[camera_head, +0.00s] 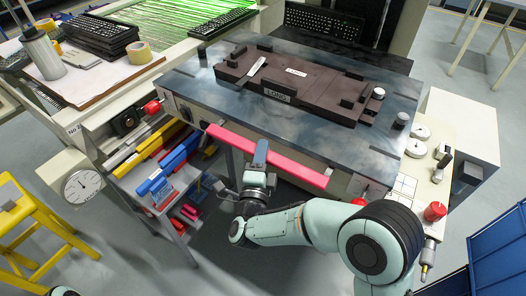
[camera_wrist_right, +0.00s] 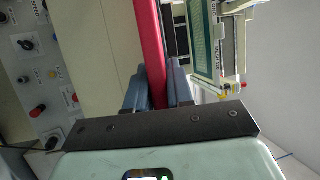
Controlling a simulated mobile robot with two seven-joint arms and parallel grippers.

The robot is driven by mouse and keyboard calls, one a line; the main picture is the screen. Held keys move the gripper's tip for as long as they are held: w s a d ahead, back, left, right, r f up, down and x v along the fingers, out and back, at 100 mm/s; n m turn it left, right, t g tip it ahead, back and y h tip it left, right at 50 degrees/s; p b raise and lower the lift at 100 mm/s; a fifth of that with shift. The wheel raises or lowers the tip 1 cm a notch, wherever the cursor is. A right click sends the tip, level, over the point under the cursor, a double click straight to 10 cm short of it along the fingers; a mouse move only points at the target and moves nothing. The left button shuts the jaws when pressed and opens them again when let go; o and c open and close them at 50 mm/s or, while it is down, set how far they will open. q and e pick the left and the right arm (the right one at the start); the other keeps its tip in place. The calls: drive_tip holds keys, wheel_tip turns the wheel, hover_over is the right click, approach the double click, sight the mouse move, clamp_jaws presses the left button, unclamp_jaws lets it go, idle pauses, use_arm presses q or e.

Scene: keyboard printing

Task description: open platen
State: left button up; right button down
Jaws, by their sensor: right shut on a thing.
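The platen machine (camera_head: 200,95) has a dark top slab and stands in the middle of the head view. A long red bar handle (camera_head: 300,170) runs along its front edge. My right gripper (camera_head: 261,152) is shut on the red bar near its middle. In the right wrist view the bar (camera_wrist_right: 151,35) passes between the two blue-grey fingers of my right gripper (camera_wrist_right: 158,80). A dark brown fixture (camera_head: 320,98) labelled LONG lies on the slab. My left gripper is out of view.
A side shelf with gauges and a red knob (camera_head: 435,211) stands at the right. Shelves of coloured bars (camera_head: 160,180) are below left. A yellow stool (camera_head: 40,235) stands at the left. A keyboard (camera_head: 222,22) lies on the green-lit bed behind. Floor shows under the machine's front.

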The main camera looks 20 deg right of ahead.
drive_tip(key=c, duration=1.1)
unclamp_jaws()
drive_tip(key=shift+s+a, duration=0.1)
drive_tip(key=shift+a, duration=0.15)
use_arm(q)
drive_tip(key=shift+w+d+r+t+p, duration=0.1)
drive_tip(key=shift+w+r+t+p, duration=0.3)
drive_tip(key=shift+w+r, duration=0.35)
use_arm(e)
drive_tip(key=v, duration=1.3)
drive_tip(key=shift+s, duration=0.25)
